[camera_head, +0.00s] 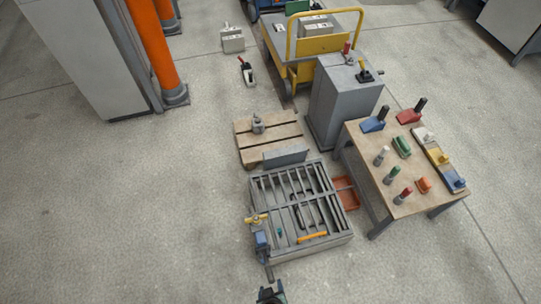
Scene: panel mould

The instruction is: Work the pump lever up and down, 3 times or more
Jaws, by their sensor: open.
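A small blue unit (261,240) stands at the left front corner of the grey slatted mould frame (345,236). It has a yellow crosspiece (257,219) on top. A short dark grey bar (268,272) sticks out from its foot towards me and looks like the pump lever, but it is too small to be sure. My gripper (270,290) is at the bottom edge, just in front of the bar's near end. It is open and appears empty. A small gap seems to separate them; contact cannot be told.
A wooden table (405,205) with coloured hand tools stands at the right. Behind the mould are a wooden pallet (250,150) and a grey cabinet (340,105) with small levers. The floor at left is clear.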

